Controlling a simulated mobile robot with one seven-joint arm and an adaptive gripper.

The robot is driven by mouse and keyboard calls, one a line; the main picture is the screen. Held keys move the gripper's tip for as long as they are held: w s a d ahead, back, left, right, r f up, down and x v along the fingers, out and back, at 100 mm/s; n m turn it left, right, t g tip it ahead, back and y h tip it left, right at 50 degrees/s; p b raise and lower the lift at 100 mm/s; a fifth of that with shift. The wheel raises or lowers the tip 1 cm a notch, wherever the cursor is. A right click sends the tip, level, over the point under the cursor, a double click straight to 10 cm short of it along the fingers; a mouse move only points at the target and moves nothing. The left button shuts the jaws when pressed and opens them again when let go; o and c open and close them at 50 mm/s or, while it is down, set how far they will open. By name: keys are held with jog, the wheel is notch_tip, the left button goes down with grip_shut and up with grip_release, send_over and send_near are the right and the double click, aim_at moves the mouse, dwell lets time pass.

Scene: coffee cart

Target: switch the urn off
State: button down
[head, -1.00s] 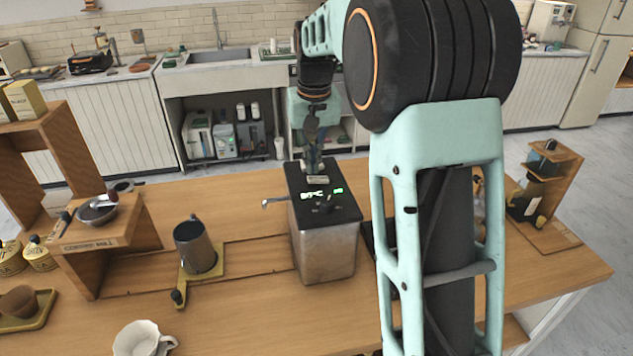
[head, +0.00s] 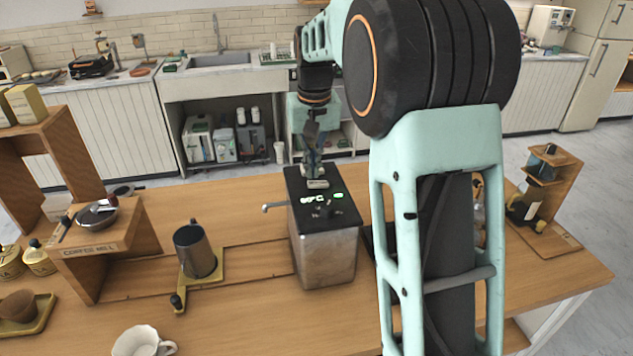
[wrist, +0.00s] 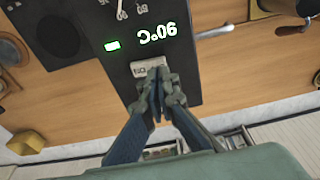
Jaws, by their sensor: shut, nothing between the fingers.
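The urn (head: 327,255) is a metal box with a black top, standing on the wooden counter. Its top carries a green display (wrist: 158,33) reading 90°C, a lit green lamp (wrist: 112,46) and a dial. A pale switch piece (wrist: 148,67) with small marks sits near the back edge of the top. My gripper (wrist: 158,76) is shut and empty, its fingertips right at this switch piece and covering part of it. In the head view my gripper (head: 313,172) points down at the back of the urn's top. I cannot tell whether the tips touch.
The urn's tap lever (head: 273,208) sticks out to its left. A grey metal jug (head: 195,250) stands left of it, and a white cup (head: 138,343) is in front. A wooden stand (head: 546,190) is at the right. My arm hides the counter right of the urn.

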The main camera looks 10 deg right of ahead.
aim_at(312, 183)
jog(key=shift+f+b, duration=0.7)
jog(key=shift+f, duration=0.35)
dwell(0.7)
notch_tip(312, 183, up, 7)
jog(key=p, duration=0.6)
jog(key=shift+r, duration=0.1)
dwell(0.5)
